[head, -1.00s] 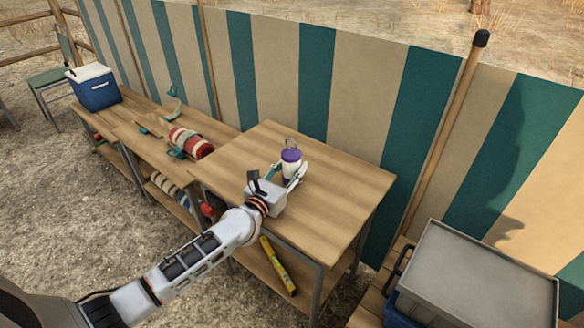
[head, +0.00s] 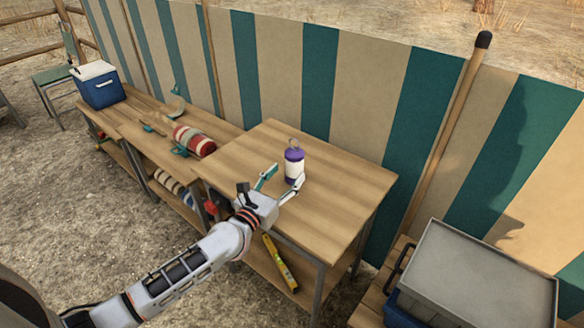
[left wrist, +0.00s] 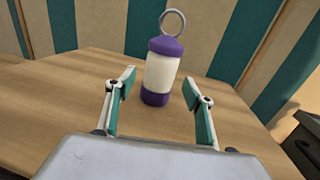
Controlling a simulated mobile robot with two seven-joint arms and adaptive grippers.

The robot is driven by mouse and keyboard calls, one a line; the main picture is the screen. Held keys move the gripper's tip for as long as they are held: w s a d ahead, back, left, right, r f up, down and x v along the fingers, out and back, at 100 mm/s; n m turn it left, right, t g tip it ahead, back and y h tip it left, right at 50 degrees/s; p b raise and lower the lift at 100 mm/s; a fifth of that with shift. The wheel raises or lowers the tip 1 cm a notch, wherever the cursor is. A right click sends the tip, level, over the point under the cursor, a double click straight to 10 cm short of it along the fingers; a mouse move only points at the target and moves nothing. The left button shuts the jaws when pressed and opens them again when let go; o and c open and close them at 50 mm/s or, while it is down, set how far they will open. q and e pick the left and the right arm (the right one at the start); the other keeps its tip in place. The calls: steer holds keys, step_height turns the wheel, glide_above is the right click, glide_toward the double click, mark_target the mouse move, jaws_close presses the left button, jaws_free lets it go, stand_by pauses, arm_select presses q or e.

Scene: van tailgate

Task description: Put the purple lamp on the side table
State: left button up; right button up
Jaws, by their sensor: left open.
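The purple lamp (head: 294,166), with a white middle and a ring on top, stands upright on the wooden side table (head: 350,190). It also shows in the left wrist view (left wrist: 160,75), just beyond the fingertips and between their lines. My left gripper (head: 283,181) is open and empty, low over the table on the near side of the lamp. In the left wrist view its two fingers (left wrist: 157,88) are spread wide with clear gaps to the lamp. My right gripper is not in view.
A longer bench to the left holds a red striped roll (head: 194,140) and a blue cooler (head: 99,85). A grey-lidded box (head: 475,270) stands at the right. A striped cloth wall (head: 350,80) runs behind. The table's right part is clear.

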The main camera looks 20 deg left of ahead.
arm_select(q)
steer(key=s, duration=0.2)
steer(key=s+a, duration=0.1)
steer(key=s, duration=0.2)
steer(key=shift+s, duration=0.35)
steer(key=shift+s+a, duration=0.1)
steer(key=shift+s, duration=0.3)
